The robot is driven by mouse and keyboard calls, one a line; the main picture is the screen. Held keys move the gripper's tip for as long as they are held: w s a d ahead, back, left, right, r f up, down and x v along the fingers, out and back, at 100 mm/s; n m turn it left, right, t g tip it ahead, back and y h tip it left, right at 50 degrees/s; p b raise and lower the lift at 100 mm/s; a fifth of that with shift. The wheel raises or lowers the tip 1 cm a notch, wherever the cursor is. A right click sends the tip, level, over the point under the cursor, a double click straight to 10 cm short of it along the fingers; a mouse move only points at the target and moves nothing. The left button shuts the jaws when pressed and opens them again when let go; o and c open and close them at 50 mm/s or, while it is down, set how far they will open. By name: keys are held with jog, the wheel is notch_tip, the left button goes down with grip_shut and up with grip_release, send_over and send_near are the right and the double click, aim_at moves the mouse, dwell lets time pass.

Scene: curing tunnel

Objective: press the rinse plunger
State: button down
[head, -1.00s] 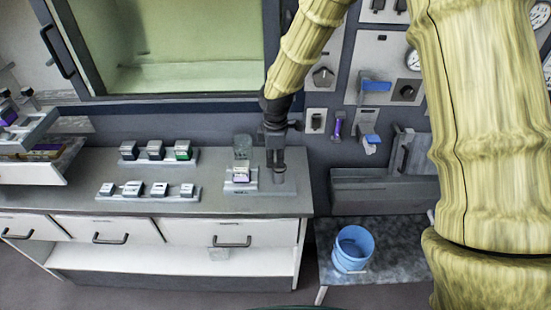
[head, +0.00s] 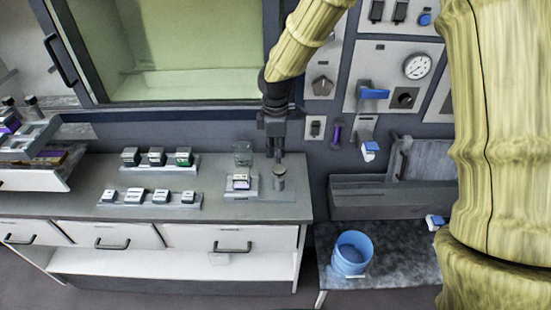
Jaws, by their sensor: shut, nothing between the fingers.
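A short grey metal cylinder, which looks like the rinse plunger (head: 279,180), stands upright at the right end of a light base plate (head: 262,196) on the counter. The fingertips are right over the plunger's top, with what looks like a small gap. I cannot tell the exact height.
Two racks of small blocks (head: 156,157) stand left on the grey counter (head: 80,200). A wall panel with a blue lever (head: 374,93) and gauge (head: 417,66) is behind. A blue bucket (head: 352,253) sits on a low table at right. The counter's front strip is clear.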

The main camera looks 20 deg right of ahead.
notch_tip(320, 180, up, 6)
jog(key=b, duration=0.2)
jog(key=shift+r, duration=0.25)
jog(key=shift+d, duration=0.1)
dwell(0.8)
jog(key=s+d+t+y+b, duration=0.2)
jog(key=s+d+y, duration=0.1)
jog(key=d+y, duration=0.5)
jog(key=shift+d+r+y, duration=0.25)
jog(key=shift+r+y, duration=0.05)
jog(key=shift+r, duration=0.05)
dwell(0.6)
dwell(0.5)
jog(key=p, duration=0.4)
send_over(282, 169)
jog(key=shift+f, duration=3.45)
jog(key=shift+w+f+p, duration=0.1)
jog(key=shift+f+p, duration=0.65)
jog(key=shift+f, duration=1.3)
